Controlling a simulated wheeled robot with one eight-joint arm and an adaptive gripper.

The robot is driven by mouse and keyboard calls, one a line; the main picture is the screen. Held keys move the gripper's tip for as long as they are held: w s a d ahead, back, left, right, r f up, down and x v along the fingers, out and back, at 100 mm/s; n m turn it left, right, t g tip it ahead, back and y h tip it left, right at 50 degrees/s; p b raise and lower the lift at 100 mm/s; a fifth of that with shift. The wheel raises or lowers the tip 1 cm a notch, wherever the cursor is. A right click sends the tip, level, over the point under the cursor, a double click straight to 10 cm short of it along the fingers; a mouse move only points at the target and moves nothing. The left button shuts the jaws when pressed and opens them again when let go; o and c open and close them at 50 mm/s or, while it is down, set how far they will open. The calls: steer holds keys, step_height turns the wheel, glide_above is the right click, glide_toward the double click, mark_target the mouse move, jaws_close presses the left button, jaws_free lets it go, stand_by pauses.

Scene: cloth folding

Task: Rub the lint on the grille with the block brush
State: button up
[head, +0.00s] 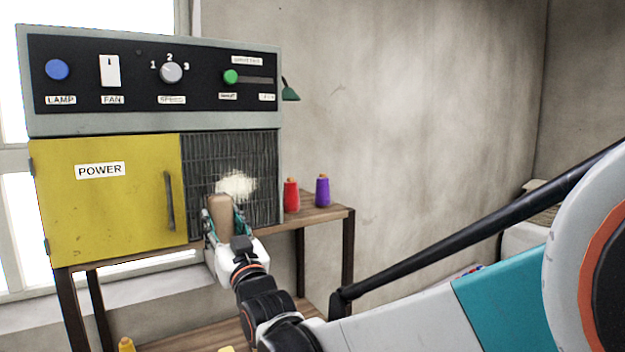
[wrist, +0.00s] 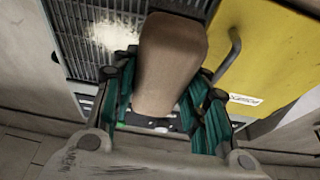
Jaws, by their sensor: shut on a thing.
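A pale, fuzzy patch of lint (head: 237,185) sits on the dark slatted grille (head: 262,155), right of the yellow door. My gripper (head: 222,215) is shut on the tan block brush (head: 221,210) and holds it in front of the lower grille, just below and left of the lint. In the wrist view the block brush (wrist: 170,65) stands between the green-padded fingers (wrist: 160,110), and the lint (wrist: 115,35) shows beside it on the grille (wrist: 85,15). The brush's far face is hidden, so I cannot tell whether it touches the grille.
The yellow POWER door (head: 110,205) has a dark vertical handle (head: 170,200) close left of the brush. A red spool (head: 291,195) and a purple spool (head: 322,191) stand on the wooden table (head: 335,211) to the right. A control panel (head: 120,75) is above.

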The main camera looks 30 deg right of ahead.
mark_target(223, 208)
steer(key=r, duration=0.1)
steer(key=s+r, duration=0.1)
steer(key=r, duration=0.1)
steer(key=shift+r+t+p, duration=0.25)
steer(key=shift+t+p, duration=0.1)
steer(key=shift+t, duration=0.05)
steer(key=shift+w+b, duration=0.5)
steer(key=shift+w, duration=2.45)
steer(key=shift+w, duration=1)
steer(key=shift+s+d+b, duration=0.1)
steer(key=shift+d+b, duration=0.3)
steer(key=shift+d, duration=1.35)
steer(key=shift+d+b, duration=0.6)
steer(key=shift+d, duration=4.45)
steer(key=shift+d+r+p, duration=0.1)
steer(key=shift+r+p, duration=0.45)
steer(key=shift+r, duration=0.2)
steer(key=a, duration=1.3)
steer(key=shift+a+b, duration=0.35)
steer(key=shift+a, duration=0.05)
